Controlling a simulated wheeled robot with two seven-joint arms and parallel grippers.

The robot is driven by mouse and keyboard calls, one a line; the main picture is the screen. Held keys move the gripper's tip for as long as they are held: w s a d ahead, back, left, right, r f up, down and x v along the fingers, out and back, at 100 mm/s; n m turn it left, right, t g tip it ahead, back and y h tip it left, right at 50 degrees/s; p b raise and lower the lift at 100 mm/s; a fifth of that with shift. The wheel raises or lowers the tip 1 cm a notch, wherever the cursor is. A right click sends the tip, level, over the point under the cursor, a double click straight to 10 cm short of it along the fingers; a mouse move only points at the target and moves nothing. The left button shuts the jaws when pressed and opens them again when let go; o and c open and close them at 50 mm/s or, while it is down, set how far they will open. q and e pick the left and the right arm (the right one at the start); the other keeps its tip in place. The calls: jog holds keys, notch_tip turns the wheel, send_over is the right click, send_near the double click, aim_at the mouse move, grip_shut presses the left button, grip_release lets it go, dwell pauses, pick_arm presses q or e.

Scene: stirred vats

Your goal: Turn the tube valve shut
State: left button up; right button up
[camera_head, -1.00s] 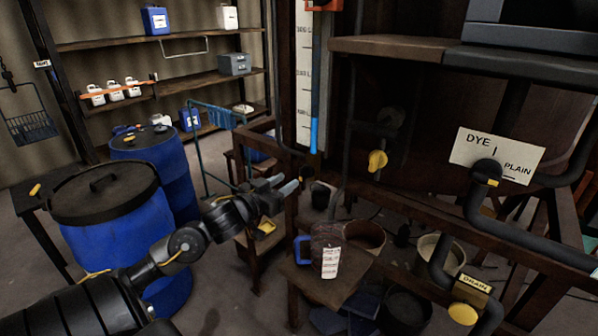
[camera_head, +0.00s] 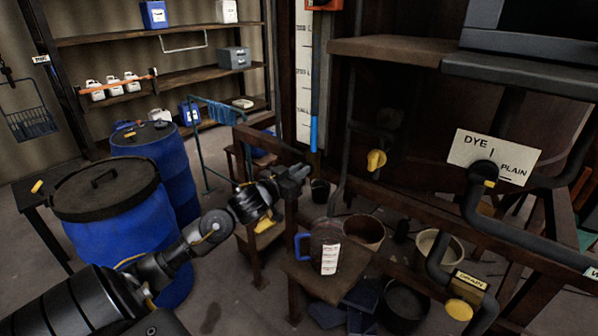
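The sight tube (camera_head: 314,132), blue in its lower part, stands upright beside a white scale board (camera_head: 302,75) on a dark post. My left gripper (camera_head: 299,172) is just below the tube's visible lower end, at the post. The gripper covers the area under the tube, and I cannot make out the tube valve's handle there. Whether the fingers touch anything, or are open or shut, is too small and dark to tell. A yellow knob (camera_head: 376,160) sits on a pipe to the right, apart from the gripper. My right gripper is not in view.
A DYE/PLAIN plate (camera_head: 492,157) with its valve and a yellow drain knob (camera_head: 459,309) are at the right. A jug (camera_head: 325,250) stands on a low stool. Blue drums (camera_head: 110,235) stand left of my arm. A wooden rail (camera_head: 268,147) runs close behind the gripper.

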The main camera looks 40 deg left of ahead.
pick_arm(q)
grip_shut()
jog(key=shift+m, duration=0.3)
jog(key=shift+d+f+m+b, duration=0.2)
jog(key=shift+m+b, duration=1.3)
jog(key=shift+m, duration=1.35)
jog(key=shift+d+f+m+b, duration=0.25)
jog(key=shift+m+b, duration=1.3)
jog(key=shift+m, duration=1.35)
jog(key=shift+d+f+m+b, duration=0.2)
jog(key=shift+m+b, duration=1.3)
jog(key=shift+m, duration=1.35)
jog(key=o, duration=0.6)
grip_release()
jog(key=shift+a, duration=0.1)
jog(key=shift+c, duration=0.2)
